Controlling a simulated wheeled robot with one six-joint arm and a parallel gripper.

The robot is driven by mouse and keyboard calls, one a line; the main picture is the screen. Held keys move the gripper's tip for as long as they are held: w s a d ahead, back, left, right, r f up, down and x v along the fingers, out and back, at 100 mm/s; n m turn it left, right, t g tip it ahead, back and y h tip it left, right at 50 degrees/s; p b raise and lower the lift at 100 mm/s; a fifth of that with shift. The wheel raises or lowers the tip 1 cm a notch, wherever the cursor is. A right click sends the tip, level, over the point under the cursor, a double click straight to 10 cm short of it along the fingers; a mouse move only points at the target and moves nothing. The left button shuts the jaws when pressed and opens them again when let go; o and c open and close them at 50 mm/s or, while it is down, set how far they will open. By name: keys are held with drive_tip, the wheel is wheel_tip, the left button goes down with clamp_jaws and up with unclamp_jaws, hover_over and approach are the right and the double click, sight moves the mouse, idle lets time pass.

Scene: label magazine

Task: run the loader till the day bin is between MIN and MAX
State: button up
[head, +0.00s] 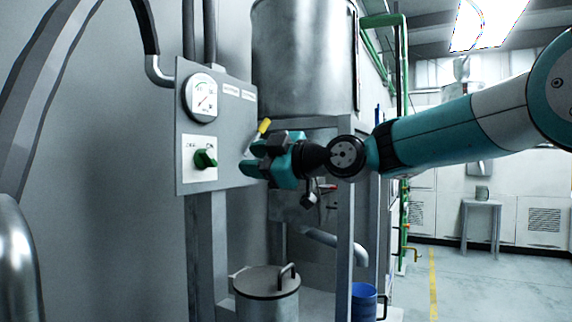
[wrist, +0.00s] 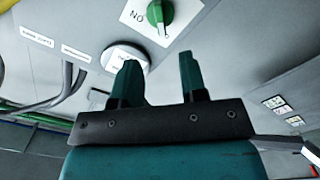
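A grey control panel (head: 222,170) carries a green rotary knob (head: 205,158) on a white OFF/ON plate. The knob's setting is too small to tell. In the wrist view the knob (wrist: 160,13) shows at the top, beyond the fingertips. My gripper (head: 249,160) is just right of the knob, apart from it. Its two fingers (wrist: 159,73) are spread with nothing between them. A large steel vessel (head: 305,60) stands on a frame behind the panel; I cannot tell if it is the day bin. No MIN or MAX marks are readable.
A round gauge (head: 201,97) sits above the knob. A yellow-tipped handle (head: 264,126) is close above my gripper. A lidded steel drum (head: 267,292) and a blue container (head: 364,302) stand below. Open floor (head: 475,285) lies at right.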

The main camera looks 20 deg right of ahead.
drive_tip(key=v, duration=0.7)
drive_tip(key=shift+s, duration=0.1)
drive_tip(key=s+a+f+m+g+h, duration=0.2)
drive_tip(key=s+f+m+g, duration=0.1)
drive_tip(key=s+f, duration=0.4)
drive_tip(key=s+a+f+m+g+h, duration=0.2)
drive_tip(key=s+a+f+m+g, duration=0.15)
drive_tip(key=f, duration=0.45)
drive_tip(key=s+d+f+m+g+h, duration=0.2)
drive_tip(key=s+f+g, duration=0.1)
drive_tip(key=s+f, duration=0.5)
drive_tip(key=s+d+f+m+g+h, duration=0.3)
drive_tip(key=s+f+g, duration=0.15)
drive_tip(key=s, duration=0.55)
wheel_tip(320, 180, up, 26)
drive_tip(key=t+p, duration=0.1)
drive_tip(key=p, duration=2.4)
drive_tip(key=shift+w+a+p, duration=0.2)
drive_tip(key=shift+w+p, duration=0.15)
drive_tip(key=shift+p, duration=0.05)
drive_tip(key=shift+r, duration=0.1)
